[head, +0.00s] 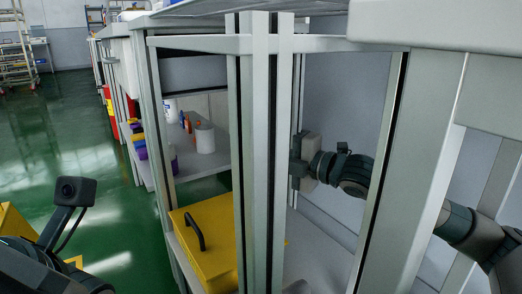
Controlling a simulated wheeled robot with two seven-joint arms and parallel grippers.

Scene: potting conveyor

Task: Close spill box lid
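The yellow spill box (212,232) sits on a low grey shelf behind the metal posts, low in the middle of the head view. A black arched handle (195,231) is on its yellow top face. The posts hide its right part, and I cannot tell whether the lid is fully down. My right gripper (298,162) is behind the frame, above and to the right of the box and apart from it. Its fingers are too unclear to show whether they are open. My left arm shows at the lower left, with its gripper out of view.
Upright metal posts (262,150) stand in front of the box. A white cylinder (205,138) and small coloured containers stand on the shelf to the left. A yellow object (14,226) is at the left edge. Green floor (105,215) is open at left.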

